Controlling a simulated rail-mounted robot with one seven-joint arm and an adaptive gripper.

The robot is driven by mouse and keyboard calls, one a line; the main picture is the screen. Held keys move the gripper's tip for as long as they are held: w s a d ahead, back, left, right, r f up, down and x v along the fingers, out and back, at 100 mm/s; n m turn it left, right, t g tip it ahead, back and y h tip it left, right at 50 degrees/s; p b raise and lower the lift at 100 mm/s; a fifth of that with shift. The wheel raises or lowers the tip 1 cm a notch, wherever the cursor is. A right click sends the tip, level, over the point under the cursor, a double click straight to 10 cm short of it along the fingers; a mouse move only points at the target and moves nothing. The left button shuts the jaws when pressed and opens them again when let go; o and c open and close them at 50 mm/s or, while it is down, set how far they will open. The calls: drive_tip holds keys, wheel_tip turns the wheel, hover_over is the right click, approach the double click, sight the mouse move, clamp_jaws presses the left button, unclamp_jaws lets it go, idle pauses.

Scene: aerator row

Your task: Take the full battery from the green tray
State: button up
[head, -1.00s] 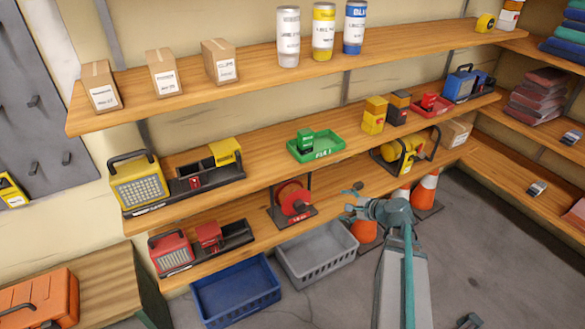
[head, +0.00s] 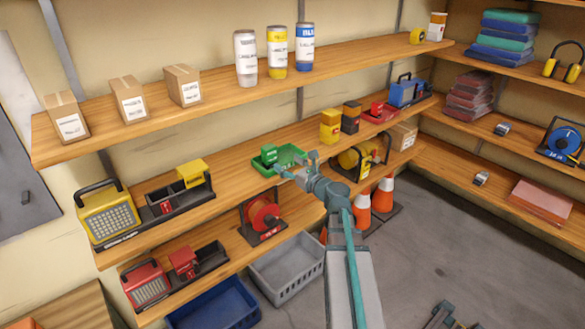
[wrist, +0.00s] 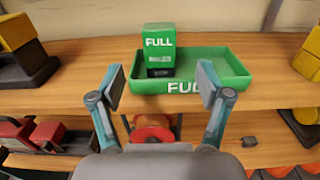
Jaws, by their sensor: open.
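The full battery is a green block with a dark base and a "FULL" label. In the wrist view the battery (wrist: 159,50) stands upright in the left part of the green tray (wrist: 225,83), which also reads "FULL" on its front. In the head view the battery (head: 269,155) and the tray (head: 292,154) are on the middle shelf, the tray partly hidden by my arm. My gripper (wrist: 160,85) is open and empty in front of the tray, its fingers spread to either side below the battery. It also shows in the head view (head: 295,163), at the tray's front edge.
The upper shelf (head: 215,93) runs above the tray. A yellow block (head: 330,126) stands right of the tray, and a yellow lamp (head: 107,212) and a charger stand to its left. A red reel (head: 263,215) sits on the shelf below. Shelf beside the tray is bare.

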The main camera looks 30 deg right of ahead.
sight(272, 152)
drive_tip(key=shift+w+a, duration=0.35)
drive_tip(key=shift+w, duration=1.3)
drive_tip(key=shift+w+a, duration=0.35)
drive_tip(key=shift+w, duration=1.3)
drive_tip(key=shift+w+a, duration=0.35)
drive_tip(key=shift+w, duration=1.3)
drive_tip(key=c, duration=1.3)
drive_tip(key=shift+r, duration=0.15)
drive_tip(key=shift+r+p, duration=2.35)
drive_tip(key=shift+r, duration=0.4)
drive_tip(key=shift+s, duration=0.1)
drive_tip(key=shift+s+d, duration=0.45)
drive_tip(key=shift+s, duration=1.8)
drive_tip(key=shift+s+d, duration=0.5)
drive_tip(key=shift+s, duration=1.75)
drive_tip(key=shift+s+d, duration=0.45)
drive_tip(key=shift+s, duration=1.8)
